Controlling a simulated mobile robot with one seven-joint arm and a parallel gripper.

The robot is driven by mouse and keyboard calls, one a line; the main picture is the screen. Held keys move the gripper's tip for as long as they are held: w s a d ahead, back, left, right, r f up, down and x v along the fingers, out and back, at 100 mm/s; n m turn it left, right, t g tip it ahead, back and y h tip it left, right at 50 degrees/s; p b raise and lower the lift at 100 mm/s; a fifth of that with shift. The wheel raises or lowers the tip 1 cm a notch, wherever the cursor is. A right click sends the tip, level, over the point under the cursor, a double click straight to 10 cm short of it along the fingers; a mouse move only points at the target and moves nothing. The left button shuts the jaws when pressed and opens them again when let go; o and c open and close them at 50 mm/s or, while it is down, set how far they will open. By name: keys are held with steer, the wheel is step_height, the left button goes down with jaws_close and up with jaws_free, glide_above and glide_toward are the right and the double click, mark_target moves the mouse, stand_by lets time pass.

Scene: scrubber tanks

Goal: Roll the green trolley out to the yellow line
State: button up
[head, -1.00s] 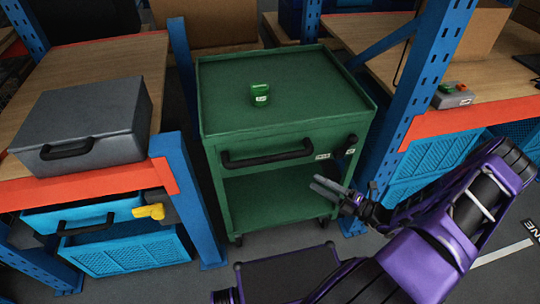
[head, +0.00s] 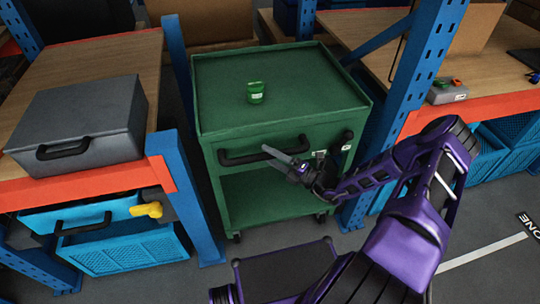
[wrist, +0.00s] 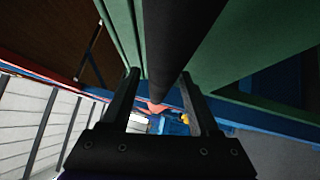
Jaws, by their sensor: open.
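The green trolley (head: 300,95) stands between two blue rack posts, with a small green item (head: 256,92) on its top and an open lower shelf. Its black bar handle (head: 240,159) runs across the upper front panel. My gripper (head: 268,151) is open in front of this panel, its fingers near the handle's middle and right part. In the wrist view the thick dark handle (wrist: 183,40) comes down between the two spread fingers (wrist: 160,80); I cannot tell whether they touch it. No yellow line shows; a white line (head: 485,252) lies on the floor at right.
Wooden rack shelves with orange beams (head: 90,190) flank the trolley closely. A grey case (head: 85,115) sits on the left shelf, with a blue drawer and yellow tag (head: 147,210) below. A grey button box (head: 447,95) is on the right shelf.

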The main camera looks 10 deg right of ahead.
steer(key=shift+c, duration=0.2)
jaws_close()
stand_by(1.3)
